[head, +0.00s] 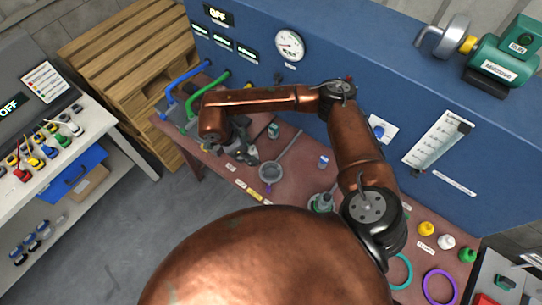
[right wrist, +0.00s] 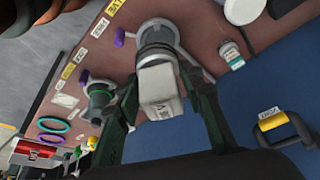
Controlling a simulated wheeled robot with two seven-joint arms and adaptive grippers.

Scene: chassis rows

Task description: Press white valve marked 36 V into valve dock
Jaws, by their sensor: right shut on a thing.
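My right gripper (head: 242,152) is low over the brown bench (head: 298,150), just left of a grey round dock (head: 270,172). In the right wrist view the gripper (right wrist: 160,80) is shut on a white valve (right wrist: 160,88), a pale block with dark marking ending in a V; the number is not readable. A grey round collar (right wrist: 157,36) shows right beyond the valve, with a purple lever beside it. I cannot tell whether the valve is inside the collar or only in front of it. My left gripper is not in view.
A green valve (right wrist: 100,96) stands in a similar grey flange nearby, also seen in the head view (head: 322,202). A small bottle (right wrist: 231,54) stands close to the gripper. A blue panel (head: 310,80) with a gauge rises behind the bench.

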